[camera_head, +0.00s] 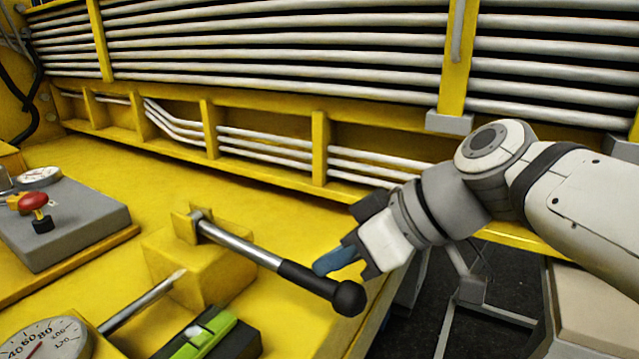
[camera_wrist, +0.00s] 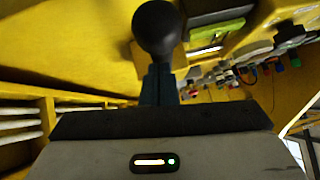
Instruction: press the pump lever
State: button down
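The pump lever (camera_head: 243,246) is a bright metal rod with a black grip and a round black knob (camera_head: 348,298). It slants down to the right from a yellow block (camera_head: 190,262). My gripper (camera_head: 322,265) comes in from the right, its blue fingers close beside the upper edge of the black grip. I cannot tell whether they touch it. In the wrist view the knob (camera_wrist: 157,28) stands just past the fingertips (camera_wrist: 158,72), which look drawn together with nothing between them. The rest of the lever is hidden behind the knob there.
A grey box (camera_head: 70,225) with a red knob (camera_head: 33,202) sits at the left. A gauge (camera_head: 45,340), a second metal rod (camera_head: 142,302) and a green-topped dark part (camera_head: 205,335) lie in front. White pipes (camera_head: 270,55) run along the back.

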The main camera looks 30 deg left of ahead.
jog(key=shift+s+d+f, duration=0.15)
jog(key=shift+f, duration=0.65)
jog(key=shift+r, duration=0.1)
jog(key=a+r+p+v, duration=0.2)
jog(key=p+v, duration=0.1)
jog(key=v, duration=1)
jog(key=shift+w+r+p, duration=0.35)
jog(key=shift+w+r, duration=0.1)
jog(key=shift+d, duration=0.1)
